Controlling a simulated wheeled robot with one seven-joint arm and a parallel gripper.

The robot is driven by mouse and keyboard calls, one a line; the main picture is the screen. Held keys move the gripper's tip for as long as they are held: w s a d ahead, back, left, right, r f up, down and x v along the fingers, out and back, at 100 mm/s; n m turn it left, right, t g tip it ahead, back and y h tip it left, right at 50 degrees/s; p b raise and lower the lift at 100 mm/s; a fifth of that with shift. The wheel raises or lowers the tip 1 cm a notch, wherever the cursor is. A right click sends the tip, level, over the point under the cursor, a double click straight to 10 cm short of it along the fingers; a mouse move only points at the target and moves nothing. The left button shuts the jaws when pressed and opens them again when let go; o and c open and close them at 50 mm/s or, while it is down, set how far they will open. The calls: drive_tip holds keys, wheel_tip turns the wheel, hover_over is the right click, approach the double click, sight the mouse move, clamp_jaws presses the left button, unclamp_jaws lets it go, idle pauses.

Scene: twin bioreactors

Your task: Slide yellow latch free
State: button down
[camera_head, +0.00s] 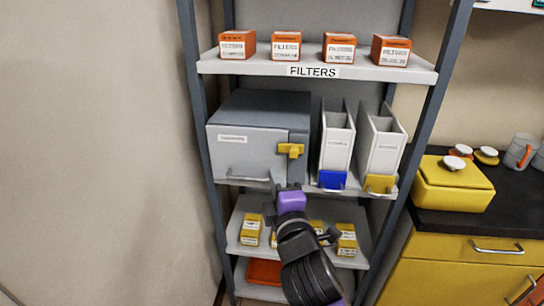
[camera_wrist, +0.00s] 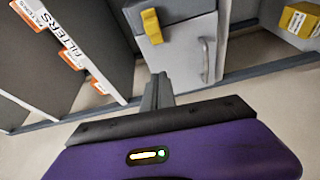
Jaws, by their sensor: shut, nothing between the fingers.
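The yellow latch (camera_head: 291,150) sits at the right front edge of a grey box (camera_head: 247,150) on the middle shelf. In the wrist view the yellow latch (camera_wrist: 152,26) is on the box's grey front (camera_wrist: 180,65), just beyond the fingers. My gripper (camera_head: 281,187) is in front of the shelf, below the latch and apart from it in the head view. Its fingers (camera_wrist: 158,88) are together and empty. The arm hides part of the lower shelf.
White file holders with a blue tab (camera_head: 333,180) and a yellow tab (camera_head: 379,184) stand right of the box. Orange filter boxes (camera_head: 286,45) line the upper shelf. Small yellow boxes (camera_head: 250,229) sit below. A yellow cabinet (camera_head: 453,262) stands at right.

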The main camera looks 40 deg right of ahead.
sight(296, 154)
drive_tip(key=shift+s+d+f+n, duration=0.15)
drive_tip(key=shift+d+f+n, duration=0.05)
drive_tip(key=shift+f+n, duration=0.1)
drive_tip(key=shift+r, duration=0.1)
drive_tip(key=w+d, duration=0.2)
drive_tip(key=w+d+p, duration=0.1)
drive_tip(key=w+d, duration=0.1)
drive_tip(key=d, duration=0.1)
drive_tip(key=w+d, duration=0.2)
drive_tip(key=shift+d+p, duration=0.2)
drive_tip(key=shift+p, duration=0.1)
drive_tip(key=shift+s+d, duration=0.25)
drive_tip(key=shift+s, duration=0.15)
drive_tip(key=s+d+p, duration=0.2)
drive_tip(key=p, duration=0.1)
drive_tip(key=shift+s+r, duration=0.15)
drive_tip(key=shift+s, duration=0.1)
drive_tip(key=shift+s+d+f, duration=0.2)
drive_tip(key=shift+s+d, duration=0.1)
drive_tip(key=shift+s, duration=0.1)
